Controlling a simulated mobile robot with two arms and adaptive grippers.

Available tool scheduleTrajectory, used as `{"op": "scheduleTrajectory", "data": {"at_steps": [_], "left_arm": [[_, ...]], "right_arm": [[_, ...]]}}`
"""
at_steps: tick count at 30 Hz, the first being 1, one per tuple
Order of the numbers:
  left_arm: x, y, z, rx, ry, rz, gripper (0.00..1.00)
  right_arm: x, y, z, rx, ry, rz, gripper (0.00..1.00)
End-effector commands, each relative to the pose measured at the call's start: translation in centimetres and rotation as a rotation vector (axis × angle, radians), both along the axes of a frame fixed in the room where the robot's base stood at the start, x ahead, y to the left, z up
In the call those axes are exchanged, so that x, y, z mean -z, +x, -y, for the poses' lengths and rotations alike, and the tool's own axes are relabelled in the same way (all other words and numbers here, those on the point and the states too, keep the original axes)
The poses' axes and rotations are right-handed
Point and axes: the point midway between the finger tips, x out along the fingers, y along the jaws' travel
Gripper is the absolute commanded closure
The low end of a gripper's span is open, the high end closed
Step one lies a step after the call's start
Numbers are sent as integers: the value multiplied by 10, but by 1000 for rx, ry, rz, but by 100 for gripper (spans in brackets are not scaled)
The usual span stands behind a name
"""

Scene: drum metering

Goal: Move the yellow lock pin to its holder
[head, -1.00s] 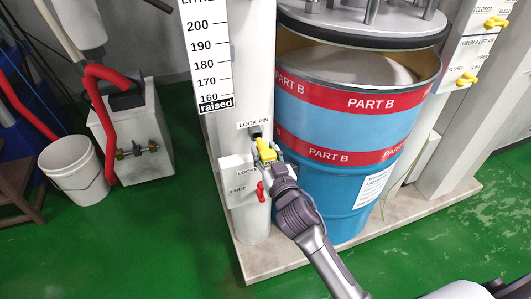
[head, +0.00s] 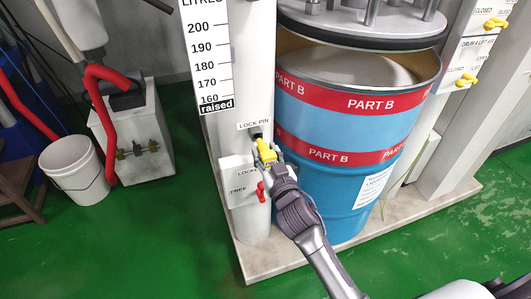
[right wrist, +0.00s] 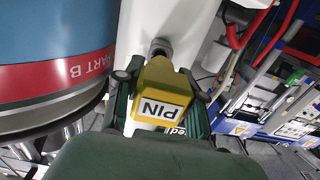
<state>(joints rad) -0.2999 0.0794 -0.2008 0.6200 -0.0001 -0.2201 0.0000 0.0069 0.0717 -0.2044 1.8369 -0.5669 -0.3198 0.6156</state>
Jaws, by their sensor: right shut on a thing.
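The yellow lock pin (head: 266,150) is at the white post (head: 250,217), just below the LOCK PIN label (head: 254,125). My right gripper (head: 268,158) is shut on the pin's yellow head. In the right wrist view the pin (right wrist: 161,82) shows a PIN label between the two fingers of my right gripper (right wrist: 160,92). A grey round socket (right wrist: 161,47) on the post lies just beyond the pin's head. I cannot tell how far the pin's shaft sits in it. A pin holder cannot be made out. My left gripper is not in view.
The blue PART B drum (head: 340,120) stands close to the right of my gripper. A red lever (head: 261,192) with LOCKED and FREE labels sits just below. A white bucket (head: 74,170) and red hose (head: 100,120) are at left. Green floor is open in front.

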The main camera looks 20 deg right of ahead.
Motion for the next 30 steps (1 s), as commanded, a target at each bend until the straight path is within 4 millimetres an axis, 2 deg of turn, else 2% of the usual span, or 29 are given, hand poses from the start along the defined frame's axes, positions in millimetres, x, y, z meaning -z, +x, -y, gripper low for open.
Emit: {"op": "scheduleTrajectory", "data": {"at_steps": [21,30], "left_arm": [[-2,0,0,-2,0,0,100],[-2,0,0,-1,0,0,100]], "right_arm": [[-1,0,0,-1,1,2,100],[-1,7,-1,-1,1,2,100]]}}
